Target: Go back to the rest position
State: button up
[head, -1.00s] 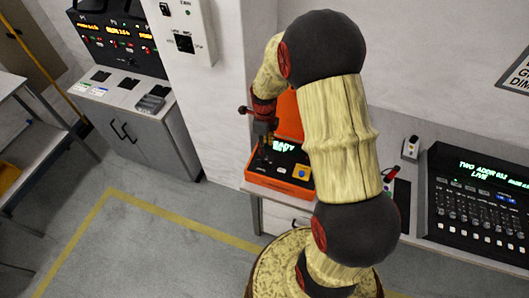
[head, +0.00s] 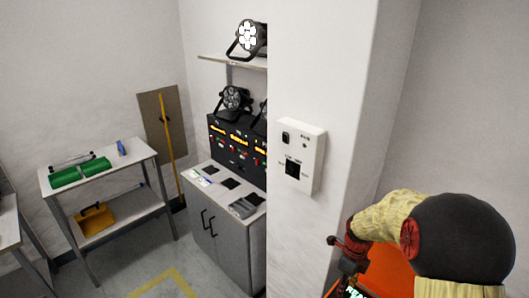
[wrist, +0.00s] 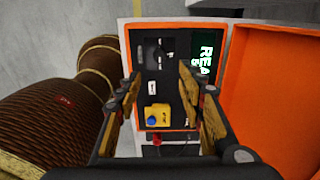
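My gripper (wrist: 160,82) is open in the wrist view, its two fingers apart with nothing held between them. It is over the black panel of an orange case. In the wrist view the panel carries a dark knob or switch (wrist: 158,54), a yellow block with a blue button (wrist: 157,116) and a screen with green letters (wrist: 206,55). The case's orange lid (wrist: 275,95) stands open at the right.
A wall box (head: 300,157) hangs on the pillar left of my arm. A grey cabinet (head: 225,235) with a lit console (head: 238,150) stands beyond it. A shelf holds a par can (head: 247,40). A side table (head: 100,165) carries green items. Floor is clear in front.

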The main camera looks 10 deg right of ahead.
jog(key=s+a+r+n+t+b, duration=0.2)
jog(key=s+a+r+n, duration=0.5)
jog(key=n, duration=0.7)
jog(key=s+a+r+n+t+b, duration=0.3)
jog(key=s+a+r+n+b, duration=0.2)
jog(key=s+r+n, duration=0.7)
jog(key=shift+s+a+r+n+t, duration=0.25)
jog(key=shift+s+a+n, duration=0.3)
jog(key=shift+a+n, duration=0.5)
